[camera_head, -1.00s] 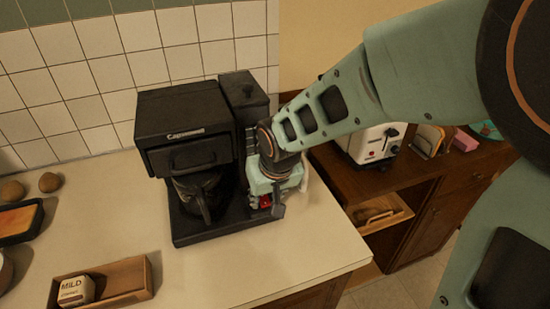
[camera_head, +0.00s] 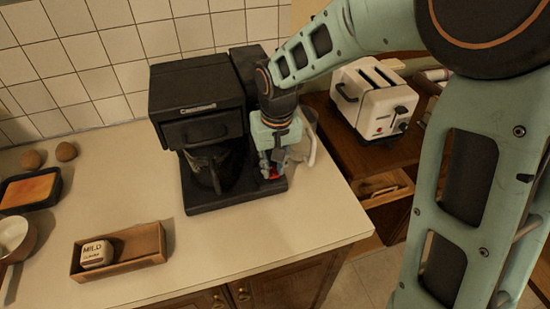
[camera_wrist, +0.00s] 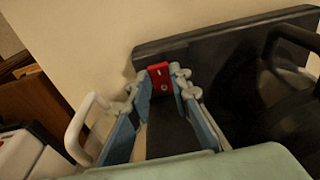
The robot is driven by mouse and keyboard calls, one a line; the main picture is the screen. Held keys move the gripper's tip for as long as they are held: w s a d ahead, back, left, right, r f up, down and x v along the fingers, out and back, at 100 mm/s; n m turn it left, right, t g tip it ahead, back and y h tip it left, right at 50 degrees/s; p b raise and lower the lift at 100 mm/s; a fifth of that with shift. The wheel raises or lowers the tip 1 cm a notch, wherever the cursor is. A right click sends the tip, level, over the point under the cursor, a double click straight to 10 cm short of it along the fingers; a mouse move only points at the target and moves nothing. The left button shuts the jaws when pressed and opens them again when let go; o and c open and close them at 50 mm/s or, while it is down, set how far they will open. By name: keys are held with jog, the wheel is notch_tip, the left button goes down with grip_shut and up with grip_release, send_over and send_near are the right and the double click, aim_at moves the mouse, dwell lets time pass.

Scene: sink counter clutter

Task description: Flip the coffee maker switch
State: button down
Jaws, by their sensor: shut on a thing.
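The black coffee maker (camera_head: 196,90) stands upright on the counter with its glass carafe (camera_head: 207,170) in the bay. Its red switch (camera_wrist: 159,75) shows in the wrist view, at the end of a dark strip, between my fingertips. My gripper (camera_head: 270,170) points down at the right front of the coffee maker's base, and only a bit of red shows by its fingertips in the head view. In the wrist view my gripper (camera_wrist: 164,82) has a finger on each side of the switch and is shut on it. The switch's tilt cannot be told.
A clear pitcher with a pale handle (camera_head: 312,149) stands close right of my gripper. A white toaster (camera_head: 372,100) is on the lower wooden unit at right. A wooden tray (camera_head: 150,240) holds a MILD box (camera_head: 97,254).

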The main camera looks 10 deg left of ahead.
jog(key=c, duration=1.8)
grip_release()
jog(key=shift+o, duration=0.2)
jog(key=shift+r, duration=0.1)
notch_tip(320, 180, up, 12)
jog(key=s, duration=0.1)
jog(key=shift+s+d, duration=0.25)
jog(key=shift+d, duration=0.1)
